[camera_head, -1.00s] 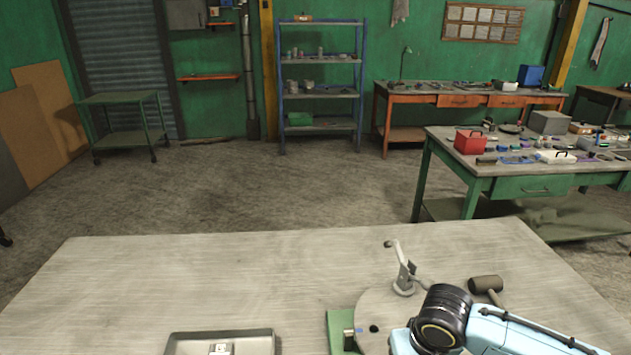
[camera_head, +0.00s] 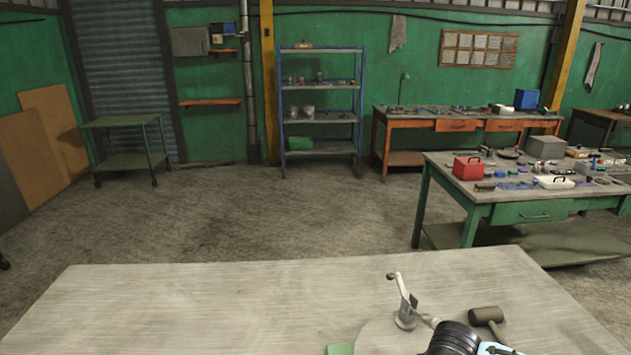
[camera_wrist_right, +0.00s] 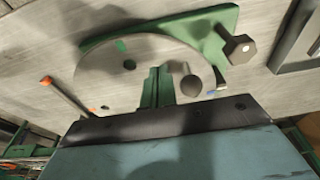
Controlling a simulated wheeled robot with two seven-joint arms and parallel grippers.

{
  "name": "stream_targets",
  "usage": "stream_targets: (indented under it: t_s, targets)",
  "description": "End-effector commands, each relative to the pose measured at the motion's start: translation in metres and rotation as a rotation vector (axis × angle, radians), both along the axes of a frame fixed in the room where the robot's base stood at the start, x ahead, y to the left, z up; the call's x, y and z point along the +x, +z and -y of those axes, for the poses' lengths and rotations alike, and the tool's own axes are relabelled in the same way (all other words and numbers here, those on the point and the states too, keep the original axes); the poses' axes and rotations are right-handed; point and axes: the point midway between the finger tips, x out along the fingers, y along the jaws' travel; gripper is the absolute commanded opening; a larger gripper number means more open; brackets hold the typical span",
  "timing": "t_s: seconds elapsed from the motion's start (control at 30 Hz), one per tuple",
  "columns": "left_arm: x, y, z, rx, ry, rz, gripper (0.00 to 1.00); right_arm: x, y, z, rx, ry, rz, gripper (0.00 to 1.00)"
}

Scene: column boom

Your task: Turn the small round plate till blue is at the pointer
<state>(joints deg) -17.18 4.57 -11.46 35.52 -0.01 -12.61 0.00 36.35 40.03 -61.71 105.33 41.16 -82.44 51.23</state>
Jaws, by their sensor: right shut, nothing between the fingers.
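The round grey plate (camera_head: 385,338) lies at the bottom of the head view, cut off by the frame. I cannot make out the pointer for certain. My right gripper (camera_wrist_right: 157,88) is shut and empty, its fingers over the plate; contact is unclear. My left gripper is not in view.
A pale upright handle (camera_head: 405,300) stands by the plate, with a mallet (camera_head: 487,318) to its right. A rod with an orange end (camera_wrist_right: 65,95) and a tray rim (camera_wrist_right: 290,40) show in the wrist view. The tabletop (camera_head: 200,300) is clear at left.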

Motion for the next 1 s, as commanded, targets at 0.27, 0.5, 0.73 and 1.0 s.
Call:
stream_targets:
  t_s: [0.27, 0.5, 0.73, 1.0]
  targets:
    - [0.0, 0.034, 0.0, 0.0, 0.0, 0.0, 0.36, -0.001, 0.026, 0.0, 0.0, -0.001, -0.002, 0.0]
    - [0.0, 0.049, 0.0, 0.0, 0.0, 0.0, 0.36, 0.0, 0.044, 0.0, 0.001, 0.001, 0.001, 0.0]
    - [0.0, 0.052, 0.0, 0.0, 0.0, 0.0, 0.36, 0.0, 0.065, 0.0, 0.0, 0.0, 0.001, 0.0]
    - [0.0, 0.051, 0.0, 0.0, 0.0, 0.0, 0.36, 0.0, 0.079, 0.0, 0.0, 0.0, -0.001, 0.0]
